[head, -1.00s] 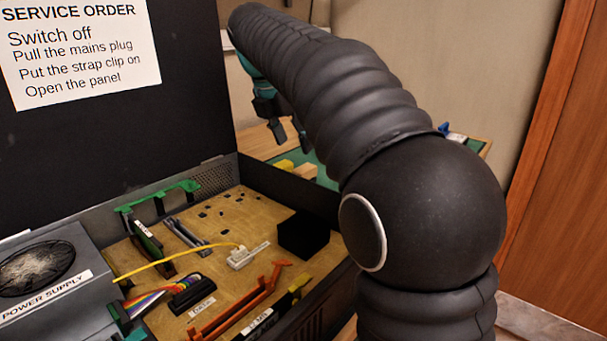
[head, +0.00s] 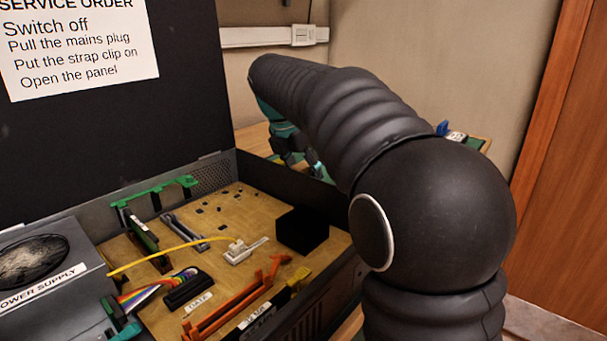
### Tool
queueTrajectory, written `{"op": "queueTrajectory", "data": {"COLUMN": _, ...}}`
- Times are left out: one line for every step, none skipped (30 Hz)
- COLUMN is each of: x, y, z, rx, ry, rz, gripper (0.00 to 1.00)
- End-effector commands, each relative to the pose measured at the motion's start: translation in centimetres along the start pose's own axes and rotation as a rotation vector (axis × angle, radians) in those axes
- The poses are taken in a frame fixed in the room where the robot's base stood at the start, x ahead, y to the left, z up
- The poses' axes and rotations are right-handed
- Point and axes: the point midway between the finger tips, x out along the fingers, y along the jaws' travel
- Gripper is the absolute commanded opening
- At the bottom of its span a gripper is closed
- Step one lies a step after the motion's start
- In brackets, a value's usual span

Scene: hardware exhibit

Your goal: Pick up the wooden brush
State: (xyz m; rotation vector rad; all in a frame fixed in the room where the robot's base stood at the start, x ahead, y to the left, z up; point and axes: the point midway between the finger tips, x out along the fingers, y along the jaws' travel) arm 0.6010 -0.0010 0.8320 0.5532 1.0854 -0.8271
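My gripper (head: 302,160) hangs from the far end of my black arm, low behind the back right edge of the open case. Its fingertips are partly hidden by the arm and the case wall, so I cannot tell how far apart they are. I cannot make out the wooden brush; the area around the fingertips is largely hidden.
The open case (head: 310,262) holds a power supply (head: 40,262), cables and a circuit board. Its raised black lid (head: 190,95) bears a service card (head: 78,45). A green mat (head: 470,142) with small items shows right of my arm. A wooden door (head: 565,190) is at right.

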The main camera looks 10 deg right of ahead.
Motion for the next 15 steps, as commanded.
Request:
{"op": "queueTrajectory", "data": {"x": -0.02, "y": 0.00, "z": 0.01, "rx": 0.000, "ry": 0.000, "rz": 0.000, "gripper": 0.62}}
{"op": "queueTrajectory", "data": {"x": -0.02, "y": 0.00, "z": 0.01, "rx": 0.000, "ry": 0.000, "rz": 0.000, "gripper": 0.62}}
{"op": "queueTrajectory", "data": {"x": -0.03, "y": 0.00, "z": 0.01, "rx": 0.000, "ry": 0.000, "rz": 0.000, "gripper": 0.60}}
{"op": "queueTrajectory", "data": {"x": -0.03, "y": 0.00, "z": 0.01, "rx": 0.000, "ry": 0.000, "rz": 0.000, "gripper": 0.53}}
{"op": "queueTrajectory", "data": {"x": -0.03, "y": 0.00, "z": 0.01, "rx": 0.000, "ry": 0.000, "rz": 0.000, "gripper": 0.45}}
{"op": "queueTrajectory", "data": {"x": -0.03, "y": 0.00, "z": 0.01, "rx": 0.000, "ry": 0.000, "rz": 0.000, "gripper": 0.35}}
{"op": "queueTrajectory", "data": {"x": -0.03, "y": 0.00, "z": 0.01, "rx": 0.000, "ry": 0.000, "rz": 0.000, "gripper": 0.28}}
{"op": "queueTrajectory", "data": {"x": -0.04, "y": 0.00, "z": 0.01, "rx": 0.000, "ry": 0.000, "rz": 0.000, "gripper": 0.20}}
{"op": "queueTrajectory", "data": {"x": -0.04, "y": 0.00, "z": 0.01, "rx": 0.000, "ry": 0.000, "rz": 0.000, "gripper": 0.10}}
{"op": "queueTrajectory", "data": {"x": -0.04, "y": 0.00, "z": 0.00, "rx": 0.000, "ry": 0.000, "rz": 0.000, "gripper": 0.03}}
{"op": "queueTrajectory", "data": {"x": -0.04, "y": 0.00, "z": 0.00, "rx": 0.000, "ry": 0.000, "rz": -0.001, "gripper": 0.00}}
{"op": "queueTrajectory", "data": {"x": -0.04, "y": 0.00, "z": 0.00, "rx": 0.000, "ry": 0.000, "rz": -0.001, "gripper": 0.00}}
{"op": "queueTrajectory", "data": {"x": -0.05, "y": 0.00, "z": 0.01, "rx": 0.000, "ry": 0.000, "rz": 0.000, "gripper": 0.00}}
{"op": "queueTrajectory", "data": {"x": -0.05, "y": 0.00, "z": 0.01, "rx": 0.000, "ry": 0.000, "rz": 0.000, "gripper": 0.00}}
{"op": "queueTrajectory", "data": {"x": -0.05, "y": 0.00, "z": 0.01, "rx": 0.000, "ry": 0.000, "rz": 0.000, "gripper": 0.00}}
